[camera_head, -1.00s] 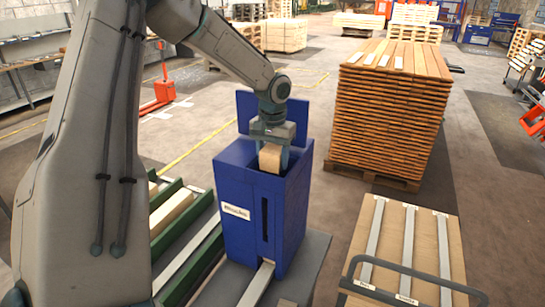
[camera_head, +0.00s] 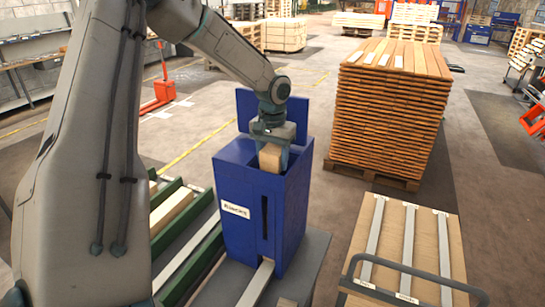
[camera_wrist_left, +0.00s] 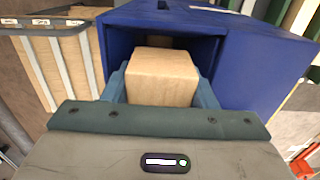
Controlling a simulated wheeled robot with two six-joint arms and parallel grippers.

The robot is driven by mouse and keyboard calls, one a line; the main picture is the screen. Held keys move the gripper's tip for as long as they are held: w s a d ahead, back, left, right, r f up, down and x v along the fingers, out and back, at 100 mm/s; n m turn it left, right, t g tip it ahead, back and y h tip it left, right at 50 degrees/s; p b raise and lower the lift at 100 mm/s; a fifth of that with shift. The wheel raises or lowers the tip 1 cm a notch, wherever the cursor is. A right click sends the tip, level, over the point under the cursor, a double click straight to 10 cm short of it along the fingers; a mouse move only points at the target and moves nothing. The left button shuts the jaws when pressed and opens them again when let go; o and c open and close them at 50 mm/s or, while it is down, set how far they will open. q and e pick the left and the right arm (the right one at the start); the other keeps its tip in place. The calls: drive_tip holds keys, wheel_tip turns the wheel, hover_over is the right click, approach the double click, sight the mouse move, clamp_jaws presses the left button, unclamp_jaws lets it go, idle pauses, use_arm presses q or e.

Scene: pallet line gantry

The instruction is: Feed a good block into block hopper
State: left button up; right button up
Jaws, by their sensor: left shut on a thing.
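The blue block hopper (camera_head: 240,205) stands upright in the middle of the head view, with a label and a dark slot on its front. My left gripper (camera_head: 271,148) is at the hopper's open top and is shut on a wooden block (camera_head: 270,158). In the left wrist view the block (camera_wrist_left: 162,77) sits between the two fingers, at the mouth of the hopper (camera_wrist_left: 265,45). The block looks plain, pale and squared, with no damage visible on the faces that show. The inside of the hopper is dark and mostly hidden. My right gripper is not in view.
Green rails with pale boards (camera_head: 172,208) lie left of the hopper. A board cart with metal strips (camera_head: 425,245) and a grey handle is at the lower right.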

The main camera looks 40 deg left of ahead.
use_arm(q)
drive_tip(key=shift+f+b, duration=0.45)
drive_tip(key=shift+f, duration=0.25)
idle(0.5)
drive_tip(key=o, duration=1.1)
drive_tip(key=shift+c, duration=0.2)
drive_tip(key=shift+w+r+b, duration=0.2)
drive_tip(key=shift+r+b, duration=0.15)
drive_tip(key=shift+r, duration=0.15)
drive_tip(key=r+b, duration=0.1)
drive_tip(key=r, duration=0.1)
drive_tip(key=r+b, duration=0.1)
drive_tip(key=r, duration=0.5)
drive_tip(key=shift+s+r+b, duration=0.15)
drive_tip(key=shift+s+b, duration=0.2)
drive_tip(key=shift+b, duration=0.05)
drive_tip(key=shift+w+r, duration=0.15)
drive_tip(key=shift+r, duration=0.6)
